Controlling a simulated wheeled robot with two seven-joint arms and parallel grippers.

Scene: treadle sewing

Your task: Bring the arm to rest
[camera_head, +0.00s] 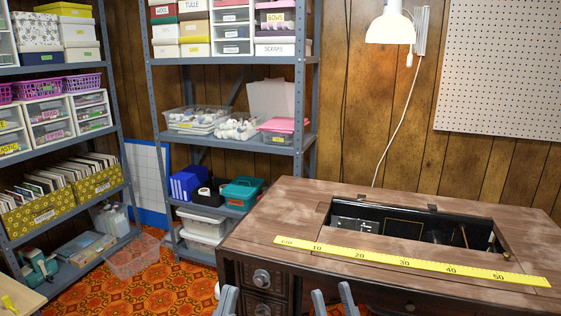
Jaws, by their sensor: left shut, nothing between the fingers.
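My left gripper (228,300) shows at the bottom edge, in front of the sewing cabinet's drawers. Its grey fingers are together with nothing between them. My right gripper (333,301) is to its right at the bottom edge. Its two grey fingers stand apart with nothing seen between them. Both arms are mostly below the picture. The brown wooden sewing cabinet (290,217) stands just beyond the grippers. Its top has an open well (410,229) with dark machine parts down in it. A yellow measuring tape (400,262) lies flat along the front of the top.
A white lamp (390,27) hangs on the wall above the cabinet, beside a pegboard (500,70). Grey shelves (235,59) with boxes and bins stand at the back and left. A clear bin (132,257) sits on the patterned orange floor (150,296), which is open at lower left.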

